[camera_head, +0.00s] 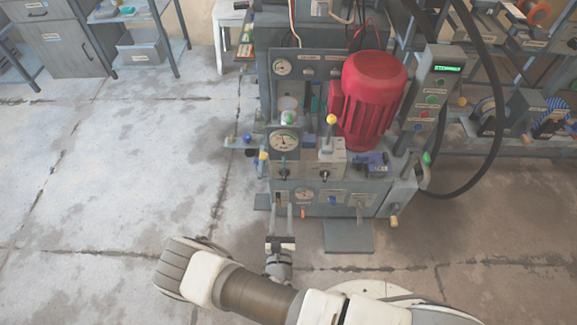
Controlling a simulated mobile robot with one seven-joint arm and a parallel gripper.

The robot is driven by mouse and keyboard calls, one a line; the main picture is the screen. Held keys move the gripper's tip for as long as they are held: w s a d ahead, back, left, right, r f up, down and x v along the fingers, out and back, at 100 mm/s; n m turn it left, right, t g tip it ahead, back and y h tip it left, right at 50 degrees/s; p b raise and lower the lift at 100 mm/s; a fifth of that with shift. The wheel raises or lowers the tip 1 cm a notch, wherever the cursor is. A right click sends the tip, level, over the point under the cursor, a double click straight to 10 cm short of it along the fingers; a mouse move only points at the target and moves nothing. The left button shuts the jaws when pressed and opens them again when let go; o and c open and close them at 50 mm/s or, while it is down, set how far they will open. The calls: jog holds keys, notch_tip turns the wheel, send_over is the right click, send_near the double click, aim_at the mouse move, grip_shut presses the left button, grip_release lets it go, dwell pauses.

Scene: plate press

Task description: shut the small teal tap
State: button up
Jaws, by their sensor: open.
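The plate press (335,175) stands in the middle of the head view, with gauges, knobs and levers on its front. I cannot pick out the small teal tap with certainty. A small greenish fitting (283,160) sits under the larger gauge (284,140) and may be it; its setting is too small to read. My gripper (283,207) is open, with its two fingers pointing away from me at the lower left of the press front. It appears empty. The fingers overlap the lower panel in the picture; I cannot tell whether they touch it.
A red motor (372,95) stands on the press, left of a control column (432,105) with a lit green display. A black hose (497,120) loops down at the right. A grey step plate (348,237) lies before the press. The floor (130,165) at left is clear.

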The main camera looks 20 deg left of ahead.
aim_at(284, 163)
jog(key=b+x, duration=0.3)
jog(key=x, duration=1.4)
jog(key=shift+w+d, duration=0.1)
jog(key=shift+c, duration=0.3)
grip_shut()
